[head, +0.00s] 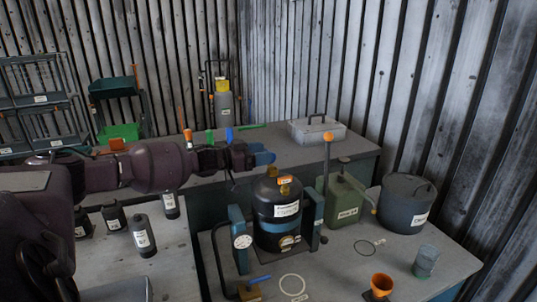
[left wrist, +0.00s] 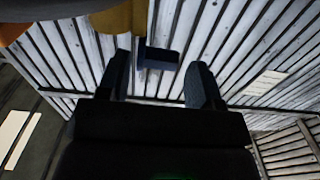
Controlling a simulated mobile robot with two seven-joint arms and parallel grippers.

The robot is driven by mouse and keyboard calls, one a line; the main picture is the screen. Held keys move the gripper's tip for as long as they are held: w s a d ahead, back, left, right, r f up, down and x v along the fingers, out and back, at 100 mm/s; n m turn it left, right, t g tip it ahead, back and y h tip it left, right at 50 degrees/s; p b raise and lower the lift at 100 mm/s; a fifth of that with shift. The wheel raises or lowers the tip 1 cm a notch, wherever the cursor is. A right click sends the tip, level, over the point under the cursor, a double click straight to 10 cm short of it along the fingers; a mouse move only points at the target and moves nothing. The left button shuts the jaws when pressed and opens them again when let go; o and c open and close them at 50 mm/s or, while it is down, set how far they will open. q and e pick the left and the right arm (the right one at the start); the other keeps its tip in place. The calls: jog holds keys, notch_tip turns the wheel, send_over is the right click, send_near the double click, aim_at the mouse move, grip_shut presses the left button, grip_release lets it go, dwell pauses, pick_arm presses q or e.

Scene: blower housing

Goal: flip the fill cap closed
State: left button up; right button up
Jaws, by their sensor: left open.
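The blower housing (head: 277,212), a dark drum with a blue band and white label, stands on the bench between two blue uprights. A small gold and orange fitting (head: 285,186) sits on its top; it looks like the fill cap, but its lid position is too small to tell. My left gripper (head: 264,157) is open, with blue fingertips, above and slightly left of the fitting, apart from it. In the left wrist view its fingers (left wrist: 160,84) stand apart, with a dark blue piece (left wrist: 158,58) showing between them, beside a gold part (left wrist: 122,20). My right gripper is not in view.
A green can (head: 345,200) and grey lidded pot (head: 406,205) stand right of the housing. An orange funnel (head: 381,285) and grey cup (head: 426,262) are at front right. Dark bottles (head: 143,236) stand left. A grey toolbox (head: 317,131) is on the back bench.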

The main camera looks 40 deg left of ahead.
pick_arm(q)
jog(key=shift+x, duration=1.2)
jog(key=shift+c, duration=0.2)
jog(key=c, duration=0.7)
